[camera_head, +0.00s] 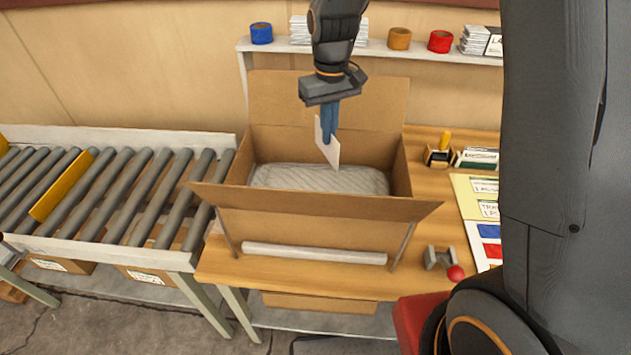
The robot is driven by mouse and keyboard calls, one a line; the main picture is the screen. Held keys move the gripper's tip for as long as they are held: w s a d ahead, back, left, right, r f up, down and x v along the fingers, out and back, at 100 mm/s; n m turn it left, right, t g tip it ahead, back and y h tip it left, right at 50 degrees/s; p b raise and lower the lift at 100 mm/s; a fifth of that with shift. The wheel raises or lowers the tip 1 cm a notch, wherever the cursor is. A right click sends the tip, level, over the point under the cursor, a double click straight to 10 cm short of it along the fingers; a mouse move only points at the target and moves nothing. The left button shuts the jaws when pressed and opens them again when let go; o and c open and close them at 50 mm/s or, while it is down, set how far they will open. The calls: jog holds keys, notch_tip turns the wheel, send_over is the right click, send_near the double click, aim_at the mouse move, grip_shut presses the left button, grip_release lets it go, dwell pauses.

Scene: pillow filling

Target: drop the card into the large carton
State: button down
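The large carton (310,222) stands open on the wooden bench with its flaps spread outward. A pale quilted pillow or pad (315,179) lies inside it. My gripper (328,135) points down above the carton's opening, with its blue fingers shut on a white card (326,148). The card hangs tilted, its lower corner over the pad. I cannot tell whether the card touches the pad; it looks apart from it. The fingertips are partly hidden by the card.
A roller conveyor (110,195) with yellow bars stands at left. The bench (428,215) holds a tape dispenser (440,258), a stamp holder (439,156) and label sheets (484,200) right of the carton. A shelf (385,52) with tape rolls and paper stacks runs behind.

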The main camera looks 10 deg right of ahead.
aim_at(328, 150)
jog(key=shift+f+b, duration=2.35)
jog(key=shift+f, duration=0.65)
jog(key=c, duration=2)
grip_release()
jog(key=shift+r, duration=0.15)
jog(key=shift+r+b, duration=1.1)
jog(key=shift+r, duration=2.75)
jog(key=s+d+f+m+b, duration=0.1)
jog(key=s+d+f, duration=0.2)
jog(key=s, duration=0.1)
jog(key=s+d+f+m+t+b, duration=0.1)
jog(key=s+d+f, duration=0.2)
jog(key=s+f, duration=0.1)
jog(key=s+d+f+m+b, duration=0.1)
jog(key=s+d+f+b, duration=0.1)
jog(key=s, duration=0.4)
jog(key=shift+s+d+f+m, duration=0.1)
jog(key=shift+d+f+m, duration=0.1)
jog(key=shift+d+f, duration=0.3)
jog(key=shift+d+f+m, duration=0.2)
jog(key=shift+d+f, duration=0.1)
jog(key=shift+d, duration=0.3)
